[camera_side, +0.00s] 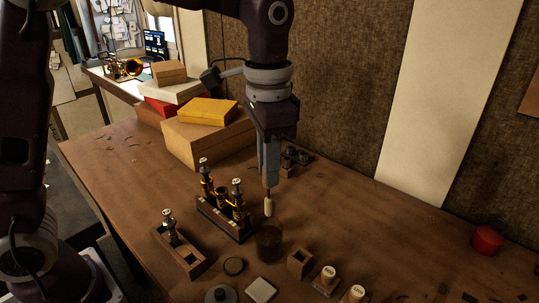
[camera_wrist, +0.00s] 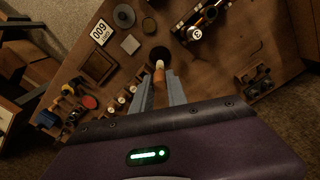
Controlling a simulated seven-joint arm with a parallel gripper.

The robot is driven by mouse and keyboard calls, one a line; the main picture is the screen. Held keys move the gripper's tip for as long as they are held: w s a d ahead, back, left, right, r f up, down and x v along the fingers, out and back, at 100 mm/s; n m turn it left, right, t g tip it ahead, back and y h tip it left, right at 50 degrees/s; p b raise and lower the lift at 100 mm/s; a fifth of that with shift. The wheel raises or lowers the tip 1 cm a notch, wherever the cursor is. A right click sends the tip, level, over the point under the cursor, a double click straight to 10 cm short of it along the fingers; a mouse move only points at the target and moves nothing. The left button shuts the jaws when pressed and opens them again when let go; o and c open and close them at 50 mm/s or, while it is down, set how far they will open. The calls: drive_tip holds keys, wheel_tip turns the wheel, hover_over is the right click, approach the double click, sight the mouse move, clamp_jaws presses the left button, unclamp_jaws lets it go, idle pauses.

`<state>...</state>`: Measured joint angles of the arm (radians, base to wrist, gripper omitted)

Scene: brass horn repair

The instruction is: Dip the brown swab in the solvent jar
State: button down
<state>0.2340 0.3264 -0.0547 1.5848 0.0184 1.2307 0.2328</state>
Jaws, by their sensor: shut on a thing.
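My gripper (camera_side: 270,183) points down over the workbench, shut on the brown swab (camera_side: 268,206). The swab hangs upright below the fingers, its pale tip lowest. The dark, see-through solvent jar (camera_side: 268,244) stands on the bench directly beneath it. The tip appears just above the jar's mouth, apart from it. In the wrist view, the swab (camera_wrist: 159,75) sticks out between my fingers (camera_wrist: 160,90), and its pale end overlaps the near edge of the dark round jar (camera_wrist: 160,53). The liquid inside the jar cannot be made out.
A wooden block with upright brass valves (camera_side: 226,214) stands close left of the jar. A smaller rack (camera_side: 180,252) is farther left. A small open wooden box (camera_side: 299,263) and labelled pegs (camera_side: 328,274) stand right of the jar. Stacked boxes (camera_side: 207,138) are behind. The bench's right side is mostly clear.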

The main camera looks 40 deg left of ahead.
sight(269, 199)
drive_tip(key=shift+f, duration=4.75)
drive_tip(key=shift+f, duration=0.2)
drive_tip(key=shift+r, duration=1.5)
drive_tip(key=shift+r, duration=0.1)
drive_tip(key=shift+r, duration=5.45)
drive_tip(key=w+a+f+n, duration=0.1)
drive_tip(key=w+a+f, duration=0.1)
drive_tip(key=a+f, duration=0.2)
drive_tip(key=w+a+f+n, duration=0.1)
drive_tip(key=w+a+f, duration=0.2)
drive_tip(key=a, duration=0.7)
drive_tip(key=shift+w+a+f+n, duration=0.2)
drive_tip(key=shift+a+f+n, duration=0.1)
drive_tip(key=shift+f, duration=0.1)
